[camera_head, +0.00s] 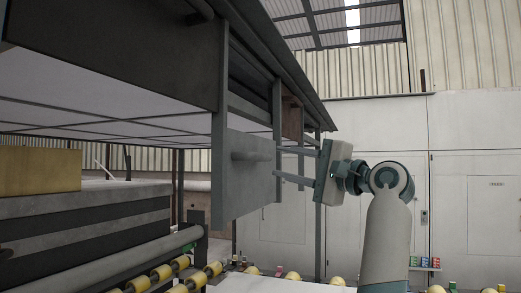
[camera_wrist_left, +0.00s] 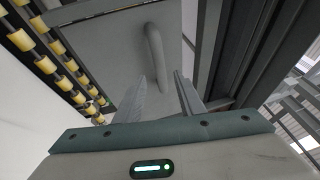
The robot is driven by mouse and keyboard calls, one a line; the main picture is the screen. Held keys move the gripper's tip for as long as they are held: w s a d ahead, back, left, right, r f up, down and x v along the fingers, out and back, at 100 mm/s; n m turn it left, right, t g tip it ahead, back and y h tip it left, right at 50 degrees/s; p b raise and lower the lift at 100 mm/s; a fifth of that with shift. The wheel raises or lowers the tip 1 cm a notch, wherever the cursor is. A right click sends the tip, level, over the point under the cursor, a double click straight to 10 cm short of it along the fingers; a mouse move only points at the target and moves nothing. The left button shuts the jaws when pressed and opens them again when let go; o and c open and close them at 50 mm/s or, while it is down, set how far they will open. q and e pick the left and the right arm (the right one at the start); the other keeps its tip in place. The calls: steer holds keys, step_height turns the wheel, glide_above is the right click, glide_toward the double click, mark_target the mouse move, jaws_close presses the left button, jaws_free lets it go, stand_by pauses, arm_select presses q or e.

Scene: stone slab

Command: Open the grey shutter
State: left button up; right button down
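The grey shutter (camera_head: 243,195) hangs as a flat upright panel below the dark housing in the head view. A grey bar handle (camera_head: 252,156) sticks out from its face. My left gripper (camera_head: 277,164) is right of the panel, with its two fingers apart and pointing toward it. In the left wrist view the shutter (camera_wrist_left: 105,45) and its curved handle (camera_wrist_left: 154,50) lie ahead of the open fingers (camera_wrist_left: 161,84). The handle's near end appears between the fingertips; contact cannot be told. My right gripper is not in view.
The dark overhead housing (camera_head: 125,55) and its upright posts stand close to the shutter. A roller conveyor (camera_head: 160,273) with yellow rollers runs below. A stack with a yellow block (camera_head: 40,170) is at the left.

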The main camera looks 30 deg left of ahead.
mark_target(264, 157)
arm_select(q)
steer(key=p+x, duration=0.3)
steer(key=x, duration=0.4)
steer(key=shift+r, duration=0.15)
steer(key=shift+p+x, duration=0.4)
steer(key=shift+x, duration=0.35)
steer(key=shift+f, duration=0.2)
jaws_close()
